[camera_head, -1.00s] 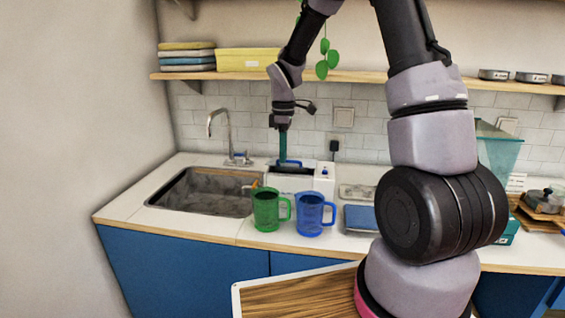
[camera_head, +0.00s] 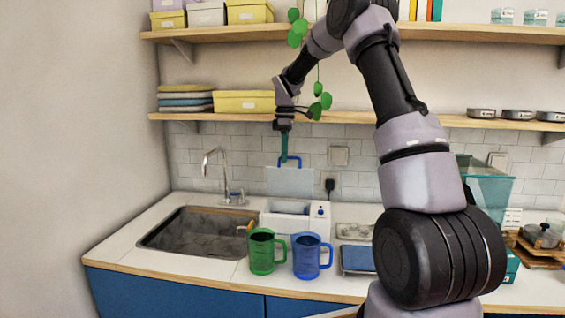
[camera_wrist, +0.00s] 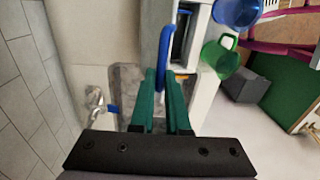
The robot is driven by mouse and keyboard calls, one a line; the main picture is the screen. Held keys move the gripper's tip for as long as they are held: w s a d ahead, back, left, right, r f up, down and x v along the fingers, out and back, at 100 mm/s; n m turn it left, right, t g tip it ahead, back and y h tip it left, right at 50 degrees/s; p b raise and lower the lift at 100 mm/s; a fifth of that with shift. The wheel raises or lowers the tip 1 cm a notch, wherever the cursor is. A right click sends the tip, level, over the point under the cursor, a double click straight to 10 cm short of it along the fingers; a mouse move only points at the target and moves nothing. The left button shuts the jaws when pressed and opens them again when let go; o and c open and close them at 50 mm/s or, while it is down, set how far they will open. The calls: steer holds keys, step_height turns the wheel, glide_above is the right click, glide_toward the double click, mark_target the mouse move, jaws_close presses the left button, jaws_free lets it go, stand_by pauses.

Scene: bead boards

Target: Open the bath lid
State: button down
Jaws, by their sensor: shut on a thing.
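The bath (camera_head: 286,221) is a white box on the counter between the sink and the wall socket. Its pale lid (camera_head: 290,181) stands upright above the back of the box, with a blue handle (camera_head: 296,160) at its top. My gripper (camera_head: 284,161), with green fingers, is shut on the blue handle. In the wrist view the handle (camera_wrist: 166,50) lies between the fingertips of my gripper (camera_wrist: 165,75). The bath's opening shows a dark inside in the wrist view (camera_wrist: 183,38).
A green mug (camera_head: 262,252) and a blue mug (camera_head: 306,256) stand in front of the bath. The sink (camera_head: 195,232) with its tap (camera_head: 207,165) lies to the left. A shelf (camera_head: 350,117) runs above, with a hanging plant (camera_head: 317,105) beside my arm.

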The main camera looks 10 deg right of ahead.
steer(key=shift+w+d+f, duration=0.1)
steer(key=shift+w+d, duration=0.2)
steer(key=shift+w, duration=0.3)
steer(key=shift+w+d+f, duration=0.1)
steer(key=shift+w+d, duration=0.2)
steer(key=shift+w, duration=0.3)
steer(key=shift+w+d, duration=0.3)
steer(key=shift+w, duration=0.3)
steer(key=c, duration=0.9)
jaws_free()
steer(key=shift+r, duration=0.1)
steer(key=shift+r, duration=0.1)
step_height(320, 180, up, 10)
steer(key=w, duration=0.1)
steer(key=shift+d+r, duration=0.2)
steer(key=shift+r, duration=0.05)
